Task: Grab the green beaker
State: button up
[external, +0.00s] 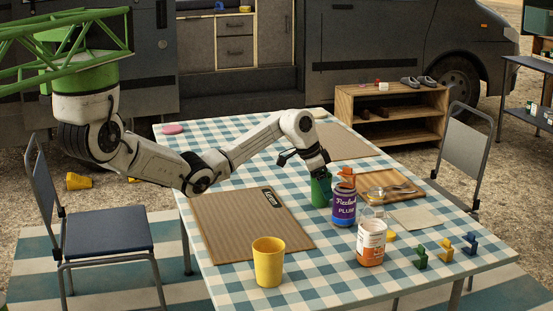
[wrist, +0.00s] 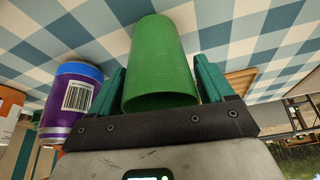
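The green beaker (external: 321,191) stands on the checkered table, just left of a purple jar (external: 343,205). My gripper (external: 313,164) reaches down over it from above. In the wrist view the beaker (wrist: 160,62) lies between my two teal fingers (wrist: 160,76), its rim toward the palm. One finger is close along each side.
A white-and-orange bottle (external: 371,243) and a yellow cup (external: 268,262) stand nearer the front. A clear jar (external: 374,194) and a wooden tray (external: 378,183) are to the right. A brown placemat (external: 245,228) lies left; the table's far left is mostly clear.

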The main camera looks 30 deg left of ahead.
jog(key=c, duration=0.7)
jog(key=shift+r, duration=0.1)
